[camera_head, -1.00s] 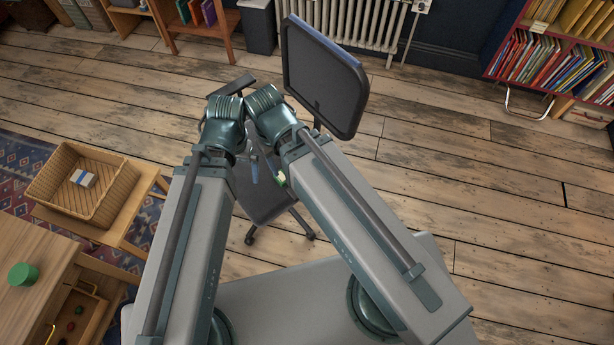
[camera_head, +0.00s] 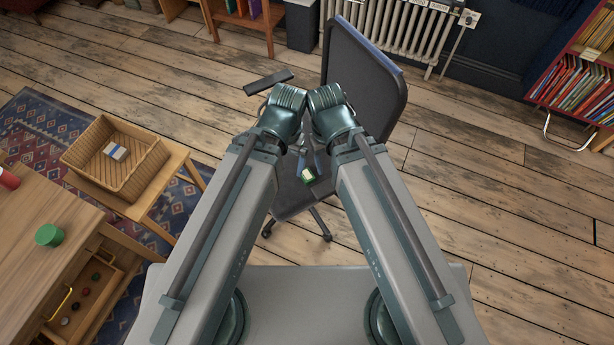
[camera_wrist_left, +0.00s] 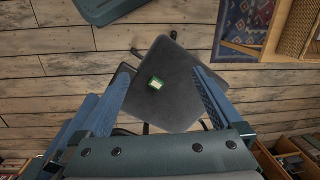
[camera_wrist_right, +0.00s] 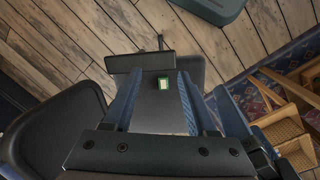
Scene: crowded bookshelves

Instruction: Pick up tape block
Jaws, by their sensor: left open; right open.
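A small green block with a pale top (camera_head: 308,175) lies on the dark seat of an office chair (camera_head: 290,200). It also shows in the left wrist view (camera_wrist_left: 156,83) and the right wrist view (camera_wrist_right: 163,83). A white block with a blue band (camera_head: 115,151) lies in a wicker basket (camera_head: 146,172). I cannot tell for sure which one is the tape block. My left gripper (camera_wrist_left: 162,76) is open and empty, with the green block between its fingers in view but apart below. My right gripper (camera_wrist_right: 161,77) is also open and empty above the seat.
The chair's tall backrest (camera_head: 365,80) stands close to the right arm, and an armrest (camera_head: 268,82) is at the left. A wooden table (camera_head: 40,240) with a green cup-like object (camera_head: 49,235) is at the left. Bare floor (camera_head: 480,200) is free at the right.

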